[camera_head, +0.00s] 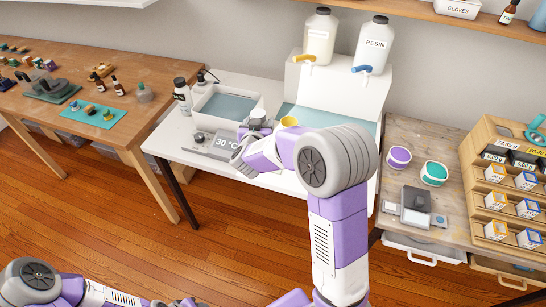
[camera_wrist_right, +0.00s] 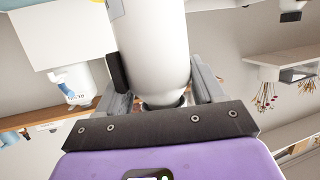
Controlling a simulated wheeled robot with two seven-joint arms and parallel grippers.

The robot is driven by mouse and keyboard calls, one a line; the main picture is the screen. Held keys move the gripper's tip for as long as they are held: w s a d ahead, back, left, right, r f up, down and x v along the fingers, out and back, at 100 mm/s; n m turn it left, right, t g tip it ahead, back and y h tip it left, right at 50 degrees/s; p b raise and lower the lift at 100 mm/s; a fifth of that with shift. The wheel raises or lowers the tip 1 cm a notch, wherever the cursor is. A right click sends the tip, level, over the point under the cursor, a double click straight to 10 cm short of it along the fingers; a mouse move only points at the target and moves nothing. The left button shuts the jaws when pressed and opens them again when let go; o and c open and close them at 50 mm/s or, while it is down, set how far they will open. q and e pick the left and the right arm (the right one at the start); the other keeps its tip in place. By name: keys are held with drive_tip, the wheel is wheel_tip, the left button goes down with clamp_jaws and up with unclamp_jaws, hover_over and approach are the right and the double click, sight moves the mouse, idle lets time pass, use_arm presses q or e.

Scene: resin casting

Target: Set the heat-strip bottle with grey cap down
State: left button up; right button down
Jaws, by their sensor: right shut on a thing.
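The heat-strip bottle shows in the right wrist view as a white cylinder (camera_wrist_right: 155,45) with a grey end near the jaws. My right gripper (camera_wrist_right: 163,98) is shut on it, one jaw on each side. In the head view my right gripper (camera_head: 247,140) is over the white table, by the front right of the water tray, and my own arm hides much of it. Whether the bottle touches the table cannot be told. My left forearm lies along the bottom left edge; its gripper (camera_head: 184,302) is barely visible and cut off.
Resin jugs (camera_head: 372,45) stand on a white box behind. The front left table edge is clear.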

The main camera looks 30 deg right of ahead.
drive_tip(key=d+r+m+g+h, duration=0.3)
drive_tip(key=d, duration=0.1)
wheel_tip(320, 180, down, 10)
drive_tip(key=b, duration=0.3)
drive_tip(key=shift+s+d+r, duration=0.15)
drive_tip(key=shift+f, duration=0.2)
drive_tip(key=shift+c, duration=0.6)
unclamp_jaws()
